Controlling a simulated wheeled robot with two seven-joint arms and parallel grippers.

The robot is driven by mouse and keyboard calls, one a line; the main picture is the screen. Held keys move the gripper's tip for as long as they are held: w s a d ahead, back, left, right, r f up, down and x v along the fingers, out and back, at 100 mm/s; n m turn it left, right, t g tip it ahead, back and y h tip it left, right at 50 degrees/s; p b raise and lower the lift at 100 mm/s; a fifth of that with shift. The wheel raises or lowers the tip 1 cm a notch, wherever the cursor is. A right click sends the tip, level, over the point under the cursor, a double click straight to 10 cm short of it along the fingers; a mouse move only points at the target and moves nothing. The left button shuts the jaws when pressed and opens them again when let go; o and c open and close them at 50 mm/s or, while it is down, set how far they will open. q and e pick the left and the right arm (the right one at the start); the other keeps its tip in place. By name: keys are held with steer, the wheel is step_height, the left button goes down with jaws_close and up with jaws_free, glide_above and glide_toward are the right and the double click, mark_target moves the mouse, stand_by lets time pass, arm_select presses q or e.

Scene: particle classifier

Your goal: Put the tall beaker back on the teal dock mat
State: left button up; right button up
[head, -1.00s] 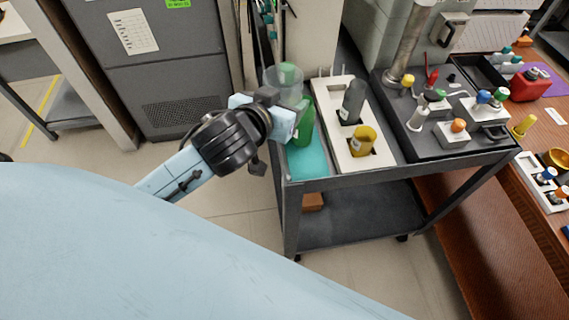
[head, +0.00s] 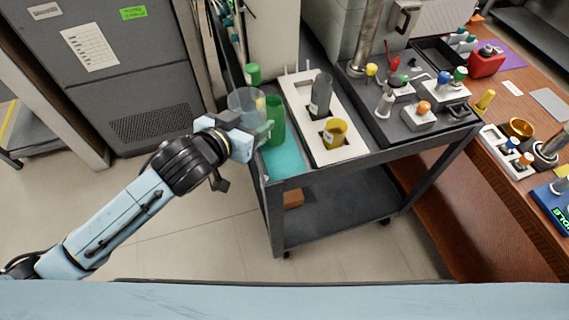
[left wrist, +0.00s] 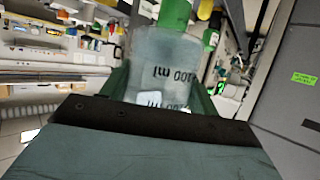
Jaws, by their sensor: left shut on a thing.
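The tall beaker (head: 247,103) is clear, and the left wrist view shows it (left wrist: 165,65) with black ml markings. My left gripper (head: 258,130) is shut on it at the cart's left edge. In the left wrist view the beaker is between my fingers (left wrist: 160,92), which hide part of its lower end. The teal dock mat (head: 286,161) lies on the cart's near left corner, partly hidden. The beaker is seen behind and left of the mat's bare part; I cannot tell its height above the cart. My right gripper is not in view.
A green bottle (head: 275,122) stands close right of the beaker. A white rack (head: 318,149) holds a grey bottle (head: 321,94) and a yellow beaker (head: 335,132). A dark tray (head: 405,125) with several small parts is further right. The mat's near part is clear.

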arm_select(q)
steer(key=d+f+m+g+h, duration=0.1)
steer(key=d+f, duration=0.1)
steer(key=f, duration=0.2)
steer(key=w+d+f+m+g+h, duration=0.1)
steer(key=d+f+m, duration=0.1)
steer(key=d+f, duration=0.1)
steer(key=w+d+f+m+g+h, duration=0.1)
steer(key=d+f+h, duration=0.1)
steer(key=f, duration=0.2)
steer(key=shift+w+d+f, duration=0.15)
steer(key=shift+d+f, duration=0.1)
steer(key=shift+f, duration=0.15)
steer(key=shift+f+b, duration=0.45)
steer(key=shift+f, duration=1.3)
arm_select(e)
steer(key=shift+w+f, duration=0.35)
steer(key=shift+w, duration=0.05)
arm_select(q)
steer(key=shift+f, duration=0.15)
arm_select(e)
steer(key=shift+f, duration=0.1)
arm_select(q)
steer(key=o, duration=0.9)
